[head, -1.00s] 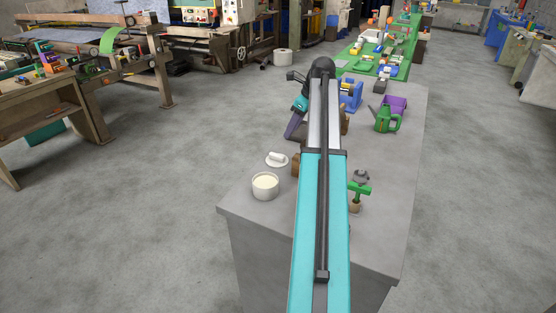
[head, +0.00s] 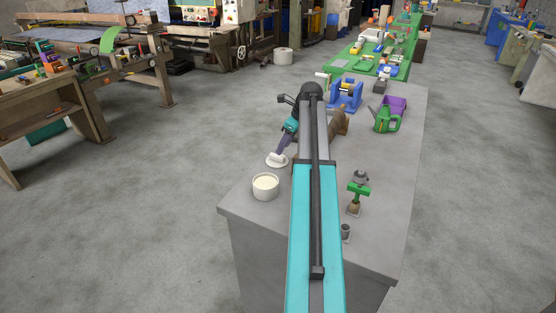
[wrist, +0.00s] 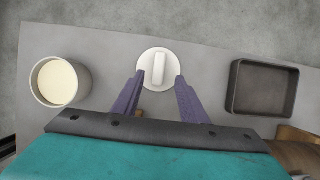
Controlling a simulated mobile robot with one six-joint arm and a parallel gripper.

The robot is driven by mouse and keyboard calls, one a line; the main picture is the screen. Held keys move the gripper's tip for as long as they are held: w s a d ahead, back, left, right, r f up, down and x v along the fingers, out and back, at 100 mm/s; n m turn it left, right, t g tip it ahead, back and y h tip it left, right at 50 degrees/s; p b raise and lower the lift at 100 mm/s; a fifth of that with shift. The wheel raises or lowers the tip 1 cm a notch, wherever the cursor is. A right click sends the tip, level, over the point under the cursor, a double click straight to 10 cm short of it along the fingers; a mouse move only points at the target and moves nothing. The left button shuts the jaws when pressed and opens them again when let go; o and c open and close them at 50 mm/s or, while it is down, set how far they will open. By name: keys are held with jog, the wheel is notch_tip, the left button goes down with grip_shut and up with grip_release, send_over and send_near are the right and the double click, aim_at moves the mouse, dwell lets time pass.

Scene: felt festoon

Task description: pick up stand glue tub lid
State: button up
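The glue tub lid is a white disc with a raised bar handle across its top. It lies on the grey bench (head: 385,215), and in the wrist view the lid (wrist: 158,60) is at the top middle. In the head view the lid (head: 270,163) is partly covered by my gripper (head: 280,152). In the wrist view my gripper (wrist: 159,77) has its two purple fingers wide apart. Their tips are at the lid's near edge, either side of the handle, with nothing between them gripped. The open white glue tub (wrist: 60,82), with cream contents, stands left of the lid.
A dark rectangular tray (wrist: 233,88) sits right of the lid in the wrist view. On the bench are a green tool-like stand (head: 358,190), a small grey cup (head: 346,232), a green watering can (head: 386,121), a purple bin (head: 398,102) and a blue device (head: 346,98).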

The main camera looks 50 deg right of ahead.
aim_at(277, 158)
dwell(0.3)
jog(key=shift+p+x, duration=0.7)
jog(key=shift+x, duration=1.9)
jog(key=shift+w+a, duration=0.15)
jog(key=shift+a, duration=0.05)
jog(key=shift+r, duration=0.1)
grip_shut()
